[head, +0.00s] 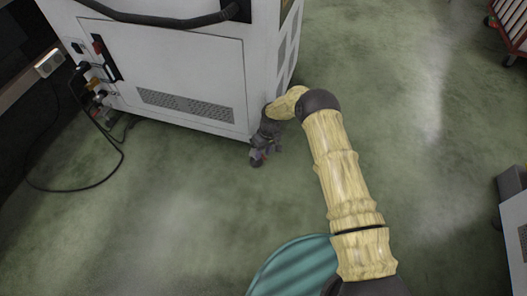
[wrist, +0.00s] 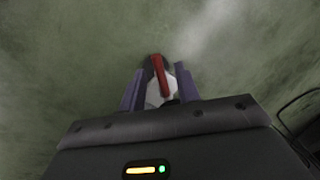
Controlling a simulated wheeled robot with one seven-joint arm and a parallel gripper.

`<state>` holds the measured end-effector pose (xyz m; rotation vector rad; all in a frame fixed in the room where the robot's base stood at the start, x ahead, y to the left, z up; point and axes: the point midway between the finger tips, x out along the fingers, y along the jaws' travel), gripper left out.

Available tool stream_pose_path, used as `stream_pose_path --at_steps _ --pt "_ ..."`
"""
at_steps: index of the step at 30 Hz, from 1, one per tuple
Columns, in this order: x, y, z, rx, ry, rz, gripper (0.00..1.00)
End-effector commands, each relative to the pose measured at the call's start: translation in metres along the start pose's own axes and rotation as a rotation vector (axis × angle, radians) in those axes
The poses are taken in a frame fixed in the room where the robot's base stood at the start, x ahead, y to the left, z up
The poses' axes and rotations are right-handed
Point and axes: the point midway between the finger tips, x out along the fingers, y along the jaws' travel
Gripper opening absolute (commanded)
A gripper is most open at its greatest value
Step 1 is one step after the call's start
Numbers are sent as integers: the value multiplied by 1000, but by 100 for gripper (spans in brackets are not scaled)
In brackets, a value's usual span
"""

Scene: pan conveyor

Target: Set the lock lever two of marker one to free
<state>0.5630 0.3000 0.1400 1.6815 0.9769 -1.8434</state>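The white machine cabinet (head: 190,62) stands at the upper left of the head view, its lower corner beside my gripper (head: 258,156). In the wrist view my gripper (wrist: 159,84) has its two purple fingers apart. A red lever (wrist: 160,72) on a dark and whitish caster-like part (wrist: 153,96) shows between and just beyond the fingertips. I cannot tell whether a finger touches it. The lever's number and its locked or free position cannot be read. My gripper and arm cover much of this corner in the head view.
Cables (head: 122,150) hang from the cabinet's left side and loop onto the floor. A red-railed cart (head: 508,25) stands at the upper right and a grey-white unit (head: 514,215) at the right edge. The green floor (head: 420,130) between is clear.

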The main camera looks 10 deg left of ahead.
Motion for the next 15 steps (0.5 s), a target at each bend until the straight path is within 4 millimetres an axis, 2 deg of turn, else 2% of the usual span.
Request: stream_pose_path --at_steps 8,15 --pt "-7 0 -1 0 2 1 32" --pt "-45 -1 -1 1 3 1 32"
